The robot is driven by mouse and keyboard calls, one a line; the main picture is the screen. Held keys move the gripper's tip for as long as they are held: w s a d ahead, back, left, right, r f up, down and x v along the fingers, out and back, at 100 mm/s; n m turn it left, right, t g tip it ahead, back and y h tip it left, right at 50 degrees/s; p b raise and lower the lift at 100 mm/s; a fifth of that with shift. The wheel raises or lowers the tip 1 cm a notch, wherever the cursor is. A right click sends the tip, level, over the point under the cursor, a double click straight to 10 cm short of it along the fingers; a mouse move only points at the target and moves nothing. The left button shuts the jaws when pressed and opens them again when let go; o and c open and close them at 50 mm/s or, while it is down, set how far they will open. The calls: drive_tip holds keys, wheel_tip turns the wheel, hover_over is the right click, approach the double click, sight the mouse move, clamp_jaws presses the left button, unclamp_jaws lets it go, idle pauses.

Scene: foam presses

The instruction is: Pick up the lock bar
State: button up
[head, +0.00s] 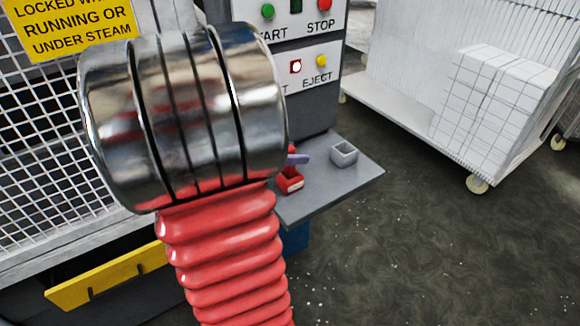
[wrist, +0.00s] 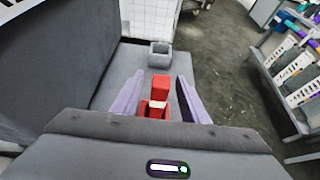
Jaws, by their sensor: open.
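A red bar, which I take as the lock bar (wrist: 160,86), stands up from a small red holder (wrist: 145,110) with a white label in the wrist view. My gripper (wrist: 161,75) is open, its two lavender fingers on either side of the bar with gaps visible. In the head view the red holder (head: 290,181) sits on the grey shelf (head: 325,190). One lavender finger of my gripper (head: 299,159) shows just above it, with a bit of the red lock bar (head: 291,148) behind. My arm hides the rest of the gripper there.
A grey open box (head: 344,153) stands on the shelf to the right of the holder. The control panel (head: 310,70) rises behind the shelf. A white cart (head: 440,95) stands at the right, with clear floor before it.

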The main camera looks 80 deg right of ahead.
drive_tip(key=x, duration=0.3)
drive_tip(key=shift+d+f, duration=0.1)
drive_tip(key=shift+c, duration=0.5)
clamp_jaws()
idle(0.4)
